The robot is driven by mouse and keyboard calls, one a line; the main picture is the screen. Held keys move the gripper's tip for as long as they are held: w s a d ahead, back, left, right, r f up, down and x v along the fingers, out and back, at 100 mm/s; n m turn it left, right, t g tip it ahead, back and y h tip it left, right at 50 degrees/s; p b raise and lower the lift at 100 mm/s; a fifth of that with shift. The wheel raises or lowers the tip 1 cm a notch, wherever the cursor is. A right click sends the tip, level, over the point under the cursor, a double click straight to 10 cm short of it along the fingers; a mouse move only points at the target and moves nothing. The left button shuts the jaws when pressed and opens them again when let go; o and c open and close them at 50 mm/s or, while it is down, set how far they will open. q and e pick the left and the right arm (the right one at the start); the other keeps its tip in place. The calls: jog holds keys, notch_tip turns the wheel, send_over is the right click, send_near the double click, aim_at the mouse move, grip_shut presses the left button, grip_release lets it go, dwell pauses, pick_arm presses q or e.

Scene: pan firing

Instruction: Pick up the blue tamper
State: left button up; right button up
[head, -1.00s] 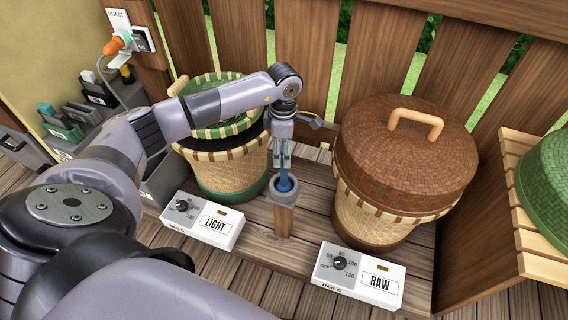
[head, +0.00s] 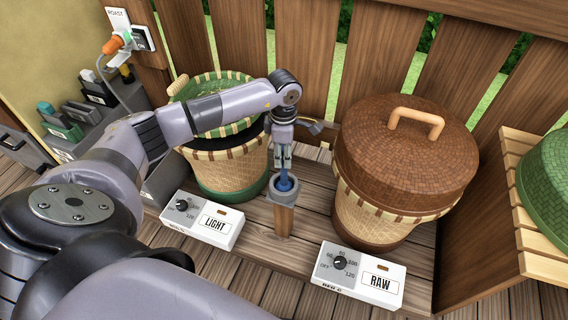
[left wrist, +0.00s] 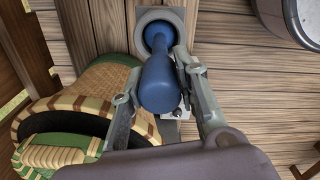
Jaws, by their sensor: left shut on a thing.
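The blue tamper (head: 286,184) stands upright in a grey ring holder (head: 289,198) on top of a wooden post. In the left wrist view the tamper (left wrist: 160,82) shows its rounded blue handle, and its lower end sits inside the ring (left wrist: 160,15). My left gripper (head: 284,168) is above the holder, pointing down, with its fingers around the tamper's handle. In the left wrist view the gripper's fingers (left wrist: 158,108) are on both sides of the handle, shut on it. The tamper's bottom is hidden in the holder. My right gripper is not in view.
A LIGHT dial box (head: 203,219) and a RAW dial box (head: 362,274) stand at the front. A brown-lidded basket (head: 405,160) is close on the right, and an open basket with green trim (head: 225,168) is on the left. A wooden fence (head: 310,60) closes the back.

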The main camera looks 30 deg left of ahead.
pick_arm(q)
grip_shut()
jog(key=shift+r, duration=0.15)
jog(key=shift+r, duration=0.25)
notch_tip(320, 180, up, 19)
jog(key=p, duration=0.3)
jog(key=shift+r, duration=0.15)
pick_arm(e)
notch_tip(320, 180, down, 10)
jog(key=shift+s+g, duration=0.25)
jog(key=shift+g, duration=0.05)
pick_arm(q)
jog(key=shift+o, duration=1.3)
grip_release()
grip_shut()
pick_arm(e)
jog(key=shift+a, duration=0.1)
